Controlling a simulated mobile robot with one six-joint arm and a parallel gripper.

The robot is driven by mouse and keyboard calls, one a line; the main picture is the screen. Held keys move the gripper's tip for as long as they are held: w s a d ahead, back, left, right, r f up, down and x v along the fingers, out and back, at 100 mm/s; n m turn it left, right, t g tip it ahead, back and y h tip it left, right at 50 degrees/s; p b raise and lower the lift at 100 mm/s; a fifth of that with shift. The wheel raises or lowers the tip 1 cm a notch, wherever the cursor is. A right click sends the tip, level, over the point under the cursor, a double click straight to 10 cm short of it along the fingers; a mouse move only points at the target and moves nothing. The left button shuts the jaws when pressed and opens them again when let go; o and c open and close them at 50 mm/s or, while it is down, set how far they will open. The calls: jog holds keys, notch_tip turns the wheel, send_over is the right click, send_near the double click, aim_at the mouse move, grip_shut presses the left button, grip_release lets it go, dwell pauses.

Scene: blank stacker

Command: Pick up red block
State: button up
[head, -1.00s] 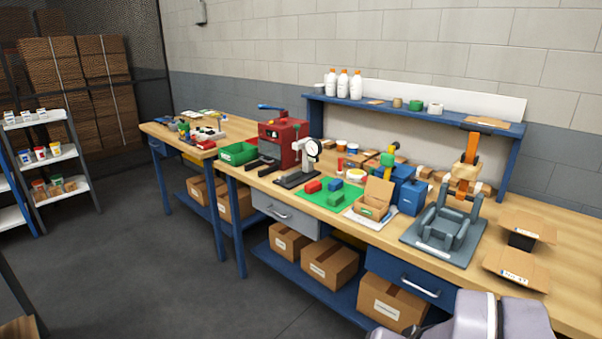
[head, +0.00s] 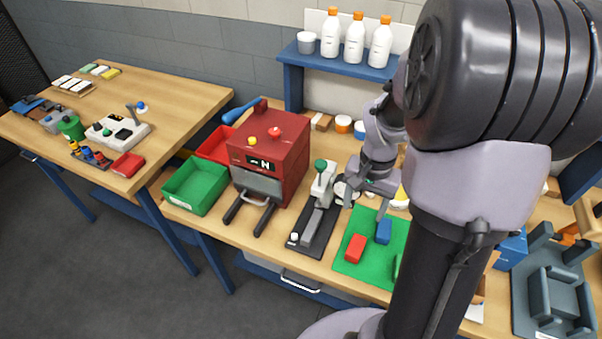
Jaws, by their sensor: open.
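The red block (head: 355,248) lies on the green mat (head: 366,272) near the front of the workbench. A blue block (head: 384,231) lies behind and to the right of it on the same mat. A green block (head: 397,266) is at the mat's right, partly hidden by my arm. My gripper (head: 373,203) is open and appears empty. In the picture it is above the blocks, pointing down, next to the dial gauge; its height above the bench is hard to tell.
A dial gauge stand (head: 318,215) is just left of the mat. A red machine (head: 270,150) and a green bin (head: 196,186) stand further left. Bottles (head: 355,38) stand on the blue shelf (head: 340,65) behind. A grey fixture (head: 555,300) is at the right.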

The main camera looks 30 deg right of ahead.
jog(key=b, duration=0.4)
send_over(356, 245)
notch_tip(356, 245, down, 12)
jog(key=shift+w+d+r, duration=0.1)
jog(key=shift+d+r, duration=0.05)
jog(key=shift+r, duration=0.05)
notch_tip(356, 245, down, 6)
jog(key=shift+r+b, duration=0.1)
jog(key=shift+b, duration=1.1)
jog(key=shift+r, duration=0.1)
grip_shut()
